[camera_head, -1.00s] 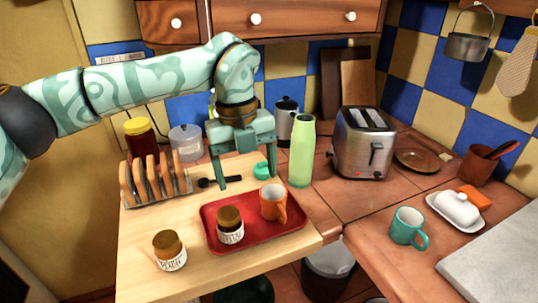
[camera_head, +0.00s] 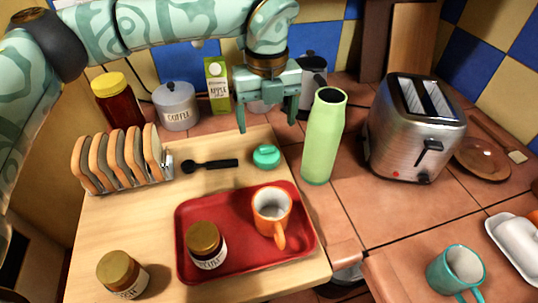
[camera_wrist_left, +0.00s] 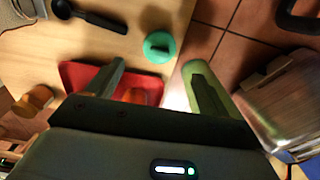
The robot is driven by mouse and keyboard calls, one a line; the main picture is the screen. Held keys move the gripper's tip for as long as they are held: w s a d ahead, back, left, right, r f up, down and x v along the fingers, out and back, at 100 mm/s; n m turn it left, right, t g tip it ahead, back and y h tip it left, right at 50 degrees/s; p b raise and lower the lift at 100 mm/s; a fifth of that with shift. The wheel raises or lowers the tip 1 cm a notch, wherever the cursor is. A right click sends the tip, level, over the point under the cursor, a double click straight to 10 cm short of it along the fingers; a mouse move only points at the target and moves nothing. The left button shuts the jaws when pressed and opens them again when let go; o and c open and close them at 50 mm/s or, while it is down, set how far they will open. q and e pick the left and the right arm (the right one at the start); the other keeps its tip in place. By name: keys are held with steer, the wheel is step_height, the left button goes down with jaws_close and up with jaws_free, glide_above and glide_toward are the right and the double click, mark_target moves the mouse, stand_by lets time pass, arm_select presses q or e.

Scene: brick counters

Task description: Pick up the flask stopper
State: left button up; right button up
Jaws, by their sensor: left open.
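The flask stopper (camera_head: 266,156), a small round teal-green cap, sits on the wooden board just behind the red tray. It also shows in the left wrist view (camera_wrist_left: 159,47), beyond the fingertips and roughly between them across the picture. The tall light-green flask (camera_head: 323,136) stands open-topped to the right of the stopper. My left gripper (camera_head: 267,124) is open and empty, with its fingers pointing down, and appears above the stopper in the head view. Its fingers (camera_wrist_left: 158,75) frame an empty gap in the wrist view. My right gripper is not in view.
A black scoop (camera_head: 210,165) and a toast rack (camera_head: 122,160) lie left of the stopper. The red tray (camera_head: 247,262) holds an orange mug (camera_head: 271,212) and a jar (camera_head: 206,246). A toaster (camera_head: 416,128) stands right of the flask. A juice carton (camera_head: 217,86) stands behind.

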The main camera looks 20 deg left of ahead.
mark_target(267, 146)
arm_select(q)
step_height(267, 146, down, 3)
steer(key=shift+w+f+b, duration=0.1)
steer(key=shift+f+b, duration=0.05)
steer(key=shift+b, duration=0.15)
steer(key=shift+f, duration=0.2)
step_height(267, 146, down, 5)
steer(key=shift+a+f+b, duration=0.1)
steer(key=shift+f+b, duration=0.05)
steer(key=shift+b, duration=1.1)
steer(key=shift+c, duration=0.9)
steer(key=c, duration=0.9)
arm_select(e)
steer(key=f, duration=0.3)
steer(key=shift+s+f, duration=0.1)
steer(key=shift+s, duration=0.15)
